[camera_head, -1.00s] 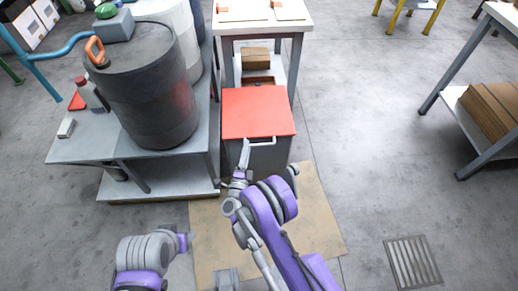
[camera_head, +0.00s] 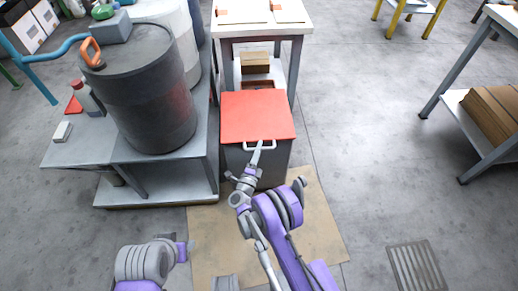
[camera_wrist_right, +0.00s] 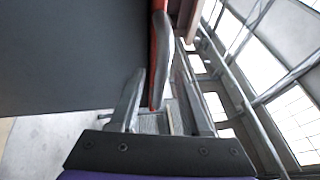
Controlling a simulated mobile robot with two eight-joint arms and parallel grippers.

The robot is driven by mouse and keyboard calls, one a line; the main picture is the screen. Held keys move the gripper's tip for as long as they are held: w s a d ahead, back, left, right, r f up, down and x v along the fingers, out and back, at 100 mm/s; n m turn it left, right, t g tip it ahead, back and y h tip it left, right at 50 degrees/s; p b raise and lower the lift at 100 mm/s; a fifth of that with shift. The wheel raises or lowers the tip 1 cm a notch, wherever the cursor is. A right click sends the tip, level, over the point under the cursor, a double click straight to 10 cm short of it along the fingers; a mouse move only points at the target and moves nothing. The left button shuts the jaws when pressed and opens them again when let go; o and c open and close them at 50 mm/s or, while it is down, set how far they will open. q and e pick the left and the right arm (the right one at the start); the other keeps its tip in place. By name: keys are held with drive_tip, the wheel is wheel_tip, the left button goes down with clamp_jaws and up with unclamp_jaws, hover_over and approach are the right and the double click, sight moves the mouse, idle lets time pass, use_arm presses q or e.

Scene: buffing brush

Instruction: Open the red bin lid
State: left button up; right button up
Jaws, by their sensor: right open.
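The red bin lid (camera_head: 257,115) lies flat and shut on the dark grey bin (camera_head: 238,158). A pale bar handle (camera_head: 272,147) runs along the lid's front edge. My right gripper (camera_head: 259,149) is at the handle, its fingers overlapping it in the head view. In the right wrist view my right gripper (camera_wrist_right: 160,95) is open, with the grey handle bar (camera_wrist_right: 161,60) and the lid's red edge (camera_wrist_right: 153,70) between its spread fingers. Contact cannot be told.
A grey bench (camera_head: 75,152) with a large dark drum (camera_head: 150,105) stands close left of the bin. A white-topped table (camera_head: 262,25) stands behind it. A brown mat (camera_head: 315,235) lies in front.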

drive_tip(key=shift+w+d, duration=0.1)
drive_tip(key=shift+w, duration=0.1)
clamp_jaws()
idle(1.4)
